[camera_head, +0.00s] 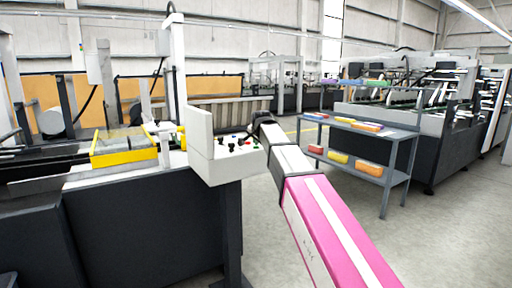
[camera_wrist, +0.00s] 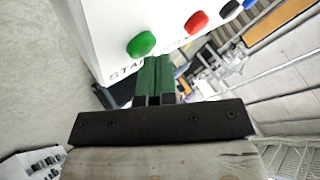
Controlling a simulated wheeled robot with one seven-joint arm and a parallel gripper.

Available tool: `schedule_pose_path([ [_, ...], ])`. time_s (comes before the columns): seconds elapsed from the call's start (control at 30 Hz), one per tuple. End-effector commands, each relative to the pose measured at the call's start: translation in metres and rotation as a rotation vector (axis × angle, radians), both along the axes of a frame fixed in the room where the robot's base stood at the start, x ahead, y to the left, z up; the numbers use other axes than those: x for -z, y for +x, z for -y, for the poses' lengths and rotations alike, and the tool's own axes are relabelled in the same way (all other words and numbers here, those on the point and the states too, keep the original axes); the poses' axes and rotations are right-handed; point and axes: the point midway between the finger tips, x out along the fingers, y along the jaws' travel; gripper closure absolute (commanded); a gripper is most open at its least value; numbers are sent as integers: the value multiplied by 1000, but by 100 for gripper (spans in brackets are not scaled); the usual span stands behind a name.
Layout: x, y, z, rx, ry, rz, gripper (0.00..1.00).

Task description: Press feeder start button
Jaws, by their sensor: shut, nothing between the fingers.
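The control box (camera_head: 203,152) is white, with a sloped top carrying several small coloured buttons. In the wrist view its white face (camera_wrist: 112,25) shows a green button (camera_wrist: 141,44) above printed letters starting "STA", partly covered by my gripper. A red button (camera_wrist: 196,22) sits to the right of the green one. My gripper (camera_wrist: 157,60) is shut and empty, its green fingers together. Its tips are just below and right of the green button in the wrist view. I cannot tell whether they touch the panel. In the head view my arm reaches the box's right side and the fingers are not clear.
A black and a blue button (camera_wrist: 250,3) lie further along the panel. A machine with a yellow-framed part (camera_head: 124,158) stands left of the box. A grey shelf cart (camera_head: 386,180) with coloured bins stands to the right. The floor between cart and box is clear.

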Motion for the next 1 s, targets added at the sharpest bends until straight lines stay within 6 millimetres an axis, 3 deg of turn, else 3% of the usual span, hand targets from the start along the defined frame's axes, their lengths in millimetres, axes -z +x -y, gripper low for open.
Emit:
schedule_pose_path([
  [0.37, 1, 0, 0, 0, 0, -1, 100],
  [1.0, -17, 0, 0, 0, 0, 0, 100],
])
